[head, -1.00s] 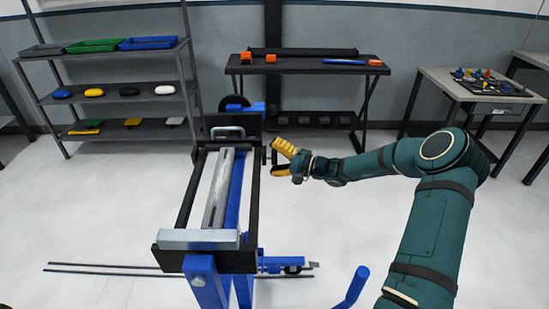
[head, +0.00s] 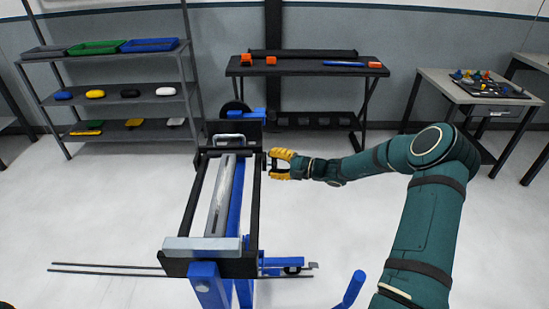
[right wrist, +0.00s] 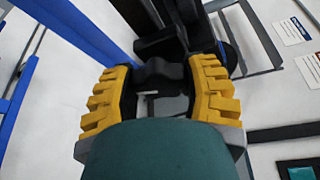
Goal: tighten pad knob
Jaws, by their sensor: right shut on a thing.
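My right gripper (head: 270,164), with yellow fingers, is at the far right side of the black and blue frame (head: 258,205). It also shows in the right wrist view (right wrist: 160,80), where its two fingers stand on either side of a black lobed knob (right wrist: 160,71). The gripper is shut on this knob. The knob is small and mostly hidden by the fingers in the head view. A grey metal bar (head: 220,198) runs lengthwise inside the frame. My left gripper is not in view.
A dark table (head: 300,70) with orange blocks stands behind. A shelf (head: 105,95) with trays and colored pads is at the left. A workbench (head: 450,88) with small parts is at the right. Thin rods (head: 105,270) lie low at the front left.

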